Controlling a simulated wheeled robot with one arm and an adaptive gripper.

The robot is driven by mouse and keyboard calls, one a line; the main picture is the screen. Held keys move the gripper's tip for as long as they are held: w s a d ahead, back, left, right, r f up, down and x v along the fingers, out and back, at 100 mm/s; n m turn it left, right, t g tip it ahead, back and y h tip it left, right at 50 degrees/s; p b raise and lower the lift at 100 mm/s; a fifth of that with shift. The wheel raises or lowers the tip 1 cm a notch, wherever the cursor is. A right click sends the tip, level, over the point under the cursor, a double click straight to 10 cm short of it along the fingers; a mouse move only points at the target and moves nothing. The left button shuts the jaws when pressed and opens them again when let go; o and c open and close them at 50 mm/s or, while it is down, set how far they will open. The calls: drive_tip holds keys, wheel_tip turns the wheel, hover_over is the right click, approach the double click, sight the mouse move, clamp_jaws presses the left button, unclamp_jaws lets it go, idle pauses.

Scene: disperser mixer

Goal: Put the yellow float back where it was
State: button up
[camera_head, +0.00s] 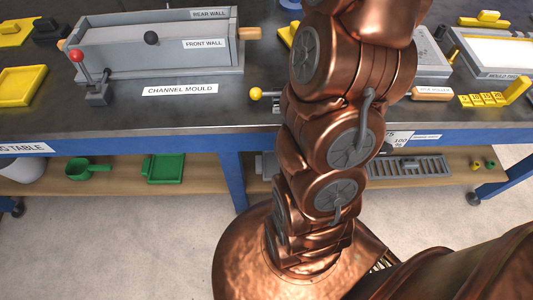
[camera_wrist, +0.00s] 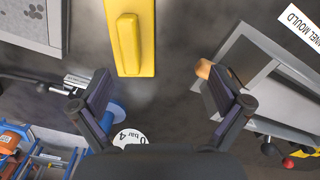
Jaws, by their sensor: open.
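The yellow float (camera_wrist: 130,40), a long flat plate with a raised grip, lies on the dark table in the upper middle of the wrist view, cut off by the top edge. A yellow corner at the left edge of my arm in the head view (camera_head: 287,34) appears to be the same float, mostly hidden. My gripper (camera_wrist: 162,92) is open and empty above the table, fingers wide apart. The float lies beyond the fingertips and apart from them. My arm hides the gripper in the head view.
The grey channel mould (camera_head: 155,50) with a wooden end (camera_head: 250,33) stands left of my arm. A second yellow handled piece (camera_head: 485,19) lies at the far right, near a white-topped tray (camera_head: 505,50). A round gauge (camera_wrist: 131,139) shows below my gripper. Dark table between the fingers is bare.

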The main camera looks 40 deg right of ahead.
drive_tip(key=s+a+f, duration=0.1)
drive_tip(key=s+a, duration=0.1)
drive_tip(key=a, duration=0.4)
drive_tip(key=s+a+f+n+g, duration=0.1)
drive_tip(key=s+a+f, duration=0.1)
drive_tip(key=a, duration=0.5)
drive_tip(key=s+a+f+n, duration=0.1)
drive_tip(key=s+a+f, duration=0.1)
drive_tip(key=s+a, duration=0.2)
drive_tip(key=shift+s+a, duration=0.15)
drive_tip(key=shift+a, duration=1.15)
drive_tip(key=s+a+f+g, duration=0.1)
drive_tip(key=s+a+f, duration=0.3)
drive_tip(key=s, duration=0.4)
drive_tip(key=s+a+f, duration=0.4)
drive_tip(key=s, duration=0.4)
drive_tip(key=shift+s+a+g, duration=0.2)
drive_tip(key=shift+g, duration=0.2)
drive_tip(key=shift+f, duration=0.1)
wheel_tip(320, 180, up, 18)
drive_tip(key=t+p, duration=0.1)
drive_tip(key=p, duration=1.5)
drive_tip(key=shift+w+p, duration=0.35)
drive_tip(key=shift+w, duration=0.1)
